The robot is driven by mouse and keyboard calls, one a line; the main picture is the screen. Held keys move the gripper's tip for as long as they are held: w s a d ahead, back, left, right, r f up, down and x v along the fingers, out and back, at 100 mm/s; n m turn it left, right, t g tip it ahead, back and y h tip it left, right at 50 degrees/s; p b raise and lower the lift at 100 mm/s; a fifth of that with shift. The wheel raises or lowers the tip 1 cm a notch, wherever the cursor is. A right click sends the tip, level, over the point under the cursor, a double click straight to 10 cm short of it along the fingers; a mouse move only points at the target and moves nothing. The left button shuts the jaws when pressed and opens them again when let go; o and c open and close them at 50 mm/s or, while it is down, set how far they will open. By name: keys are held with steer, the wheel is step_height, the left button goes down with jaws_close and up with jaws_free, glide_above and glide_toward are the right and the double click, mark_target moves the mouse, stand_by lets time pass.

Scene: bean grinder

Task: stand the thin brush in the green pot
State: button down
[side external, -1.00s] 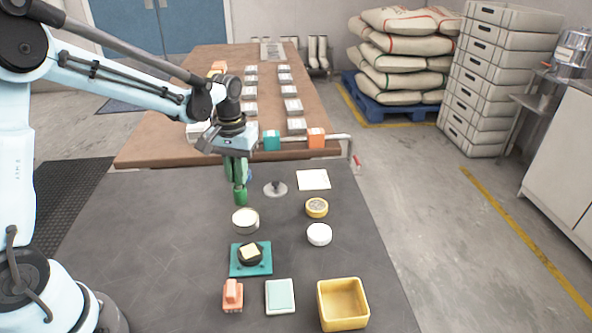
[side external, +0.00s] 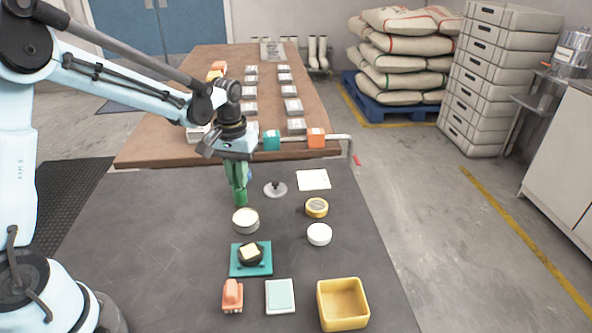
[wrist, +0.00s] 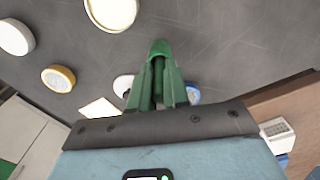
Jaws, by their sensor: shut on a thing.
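My gripper (side external: 238,186) has green fingers and points down over the dark table, behind the cream-topped tin. It is shut on what I take to be the thin brush, which is mostly hidden between the fingers.
A cream-topped tin (side external: 245,220) stands just in front of the gripper. A grey round-based tool (side external: 275,189) is to its right. A yellow tin (side external: 316,208), a white round lid (side external: 319,234) and a yellow box (side external: 342,304) stand further right. The table's left side is clear.

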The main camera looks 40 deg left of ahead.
steer(key=shift+f, duration=0.1)
steer(key=shift+c, duration=2.4)
jaws_free()
steer(key=shift+r, duration=3.5)
steer(key=s+d+r+m+t, duration=0.1)
steer(key=s+d+m+t, duration=0.1)
steer(key=s, duration=0.4)
steer(key=s+d+m+t, duration=0.3)
steer(key=s+d+t, duration=0.1)
steer(key=s+t, duration=0.1)
steer(key=shift+s+r, duration=0.4)
steer(key=shift+s, duration=0.3)
